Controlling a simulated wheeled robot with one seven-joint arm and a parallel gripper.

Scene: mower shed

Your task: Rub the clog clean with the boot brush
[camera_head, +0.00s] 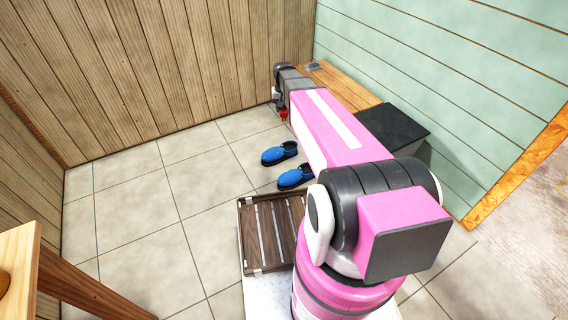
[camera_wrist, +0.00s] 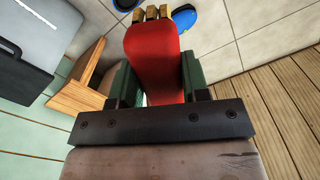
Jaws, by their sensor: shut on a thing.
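Two blue clogs lie on the tiled floor in the head view: one farther back (camera_head: 279,153), the other nearer (camera_head: 294,177) and partly hidden by my arm. In the wrist view, one blue clog (camera_wrist: 208,26) shows at the top and a bit of another (camera_wrist: 126,4) at the top edge. My gripper (camera_wrist: 157,82) is shut on the red boot brush (camera_wrist: 155,62), its fingers on both sides of the red body. The brush's tan bristle tufts show at its far end. In the head view, the brush (camera_head: 283,113) is a small red spot above the floor, apart from the clogs.
A wooden bench (camera_head: 334,82) stands along the green wall, with a black box (camera_head: 396,127) at its near end. A brown slatted rack (camera_head: 258,236) lies in front of the clogs. A wooden table (camera_head: 18,250) is at the left. Floor left of the clogs is clear.

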